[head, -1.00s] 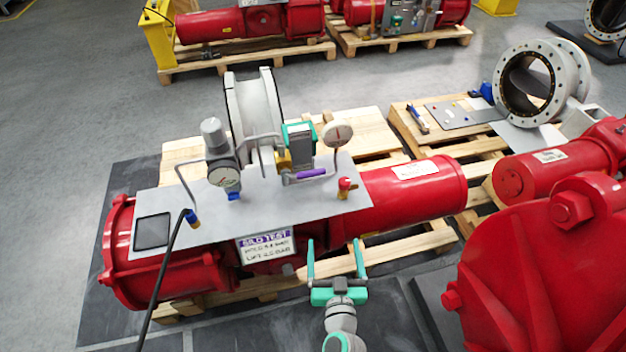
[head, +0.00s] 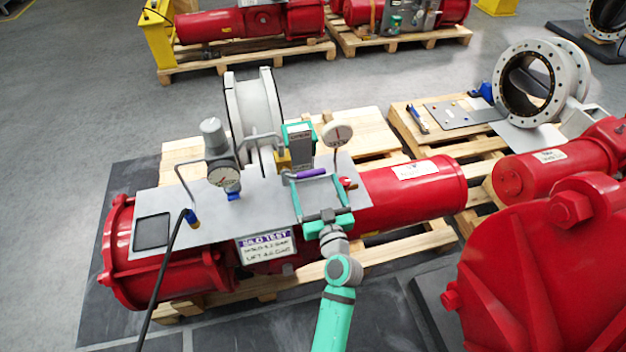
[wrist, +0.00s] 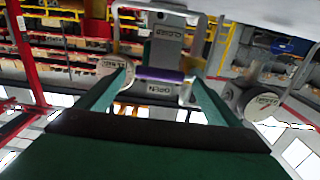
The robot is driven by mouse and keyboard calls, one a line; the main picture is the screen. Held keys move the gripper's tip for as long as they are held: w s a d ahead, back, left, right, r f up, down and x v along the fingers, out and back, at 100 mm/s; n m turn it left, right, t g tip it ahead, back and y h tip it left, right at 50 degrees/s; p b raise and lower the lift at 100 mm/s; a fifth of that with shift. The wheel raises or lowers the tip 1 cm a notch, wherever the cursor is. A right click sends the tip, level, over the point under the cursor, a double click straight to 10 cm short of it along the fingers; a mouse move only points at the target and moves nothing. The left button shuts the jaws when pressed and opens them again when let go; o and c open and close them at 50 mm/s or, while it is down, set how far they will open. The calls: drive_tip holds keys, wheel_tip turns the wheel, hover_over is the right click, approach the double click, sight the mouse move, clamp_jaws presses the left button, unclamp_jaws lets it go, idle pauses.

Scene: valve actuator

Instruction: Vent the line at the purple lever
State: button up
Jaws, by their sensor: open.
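The purple lever (head: 311,173) is a short bar lying roughly level on the grey panel, below the green-and-grey box. My gripper (head: 314,179) is open and empty, its two green fingers spread toward the lever's two ends. In the wrist view the lever (wrist: 160,75) spans between my fingertips (wrist: 159,79), just above an OPEN label (wrist: 160,88). A CLOSED label (wrist: 169,30) shows farther up. I cannot tell whether the fingers touch the lever.
A regulator with a gauge (head: 222,176) stands to the left. The red cylinder (head: 415,190) extends right.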

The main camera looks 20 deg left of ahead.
sight(303, 173)
drive_tip(key=shift+x, duration=1.45)
drive_tip(key=c, duration=1.5)
drive_tip(key=shift+a, duration=0.15)
